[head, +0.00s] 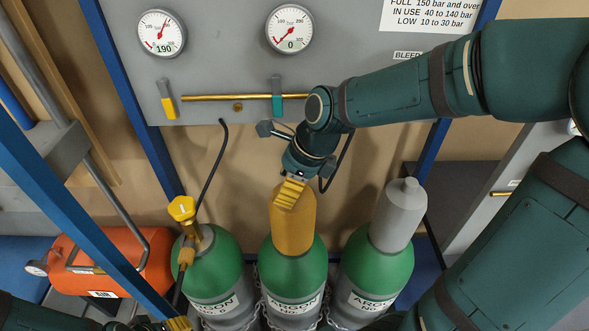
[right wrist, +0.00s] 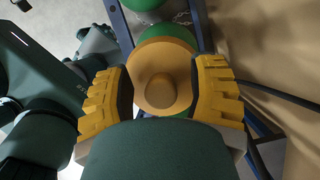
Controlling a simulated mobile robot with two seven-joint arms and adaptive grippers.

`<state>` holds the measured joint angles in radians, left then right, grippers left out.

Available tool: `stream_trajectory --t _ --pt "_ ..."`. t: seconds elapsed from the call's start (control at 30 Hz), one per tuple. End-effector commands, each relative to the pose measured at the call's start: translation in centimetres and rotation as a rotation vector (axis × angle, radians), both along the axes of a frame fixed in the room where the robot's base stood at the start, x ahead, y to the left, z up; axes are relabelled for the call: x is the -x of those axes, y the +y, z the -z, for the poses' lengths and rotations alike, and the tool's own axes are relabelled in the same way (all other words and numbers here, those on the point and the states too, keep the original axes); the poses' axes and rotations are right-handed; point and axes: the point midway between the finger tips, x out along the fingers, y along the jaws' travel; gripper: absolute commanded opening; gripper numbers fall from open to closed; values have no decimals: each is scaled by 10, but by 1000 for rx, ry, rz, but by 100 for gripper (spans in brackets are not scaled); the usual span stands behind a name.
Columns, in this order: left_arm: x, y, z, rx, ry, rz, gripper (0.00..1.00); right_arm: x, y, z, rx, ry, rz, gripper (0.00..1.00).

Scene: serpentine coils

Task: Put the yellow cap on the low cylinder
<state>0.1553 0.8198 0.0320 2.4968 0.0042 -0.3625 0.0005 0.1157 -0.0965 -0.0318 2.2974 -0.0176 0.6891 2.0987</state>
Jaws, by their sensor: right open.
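The yellow cap (head: 293,226) sits upright on the middle green cylinder (head: 293,258). In the right wrist view its round top with a knob (right wrist: 163,88) lies between my fingers. My right gripper (head: 290,193) is at the top of the cap, with its yellow fingers (right wrist: 163,84) spread on either side of it. Light gaps seem to show beside the cap. A left green cylinder (head: 217,262) bears a valve with a yellow handwheel (head: 182,209). A right green cylinder (head: 376,268) wears a grey cap (head: 398,215). My left gripper (head: 178,323) shows only partly at the bottom edge.
A grey panel (head: 220,75) behind holds a left gauge (head: 162,34) marked 190 and a right gauge (head: 289,29) marked 0. A black hose (head: 211,168) hangs by the left cylinder. A chain (head: 266,311) runs around the cylinders. An orange tank (head: 110,262) lies at left.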

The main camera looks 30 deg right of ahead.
Motion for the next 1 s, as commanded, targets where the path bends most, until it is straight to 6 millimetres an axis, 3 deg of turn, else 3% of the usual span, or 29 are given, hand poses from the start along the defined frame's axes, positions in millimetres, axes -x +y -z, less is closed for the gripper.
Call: stream_trajectory --t 0.4,0.6,1.0 --pt "0 0 0 0 0 0 54 18 -23 -73 1 -5 2 56" --pt "0 0 0 0 0 0 54 25 -31 -98 0 -3 1 56" --pt "0 0 0 0 0 0 54 28 -33 -106 0 0 0 56"
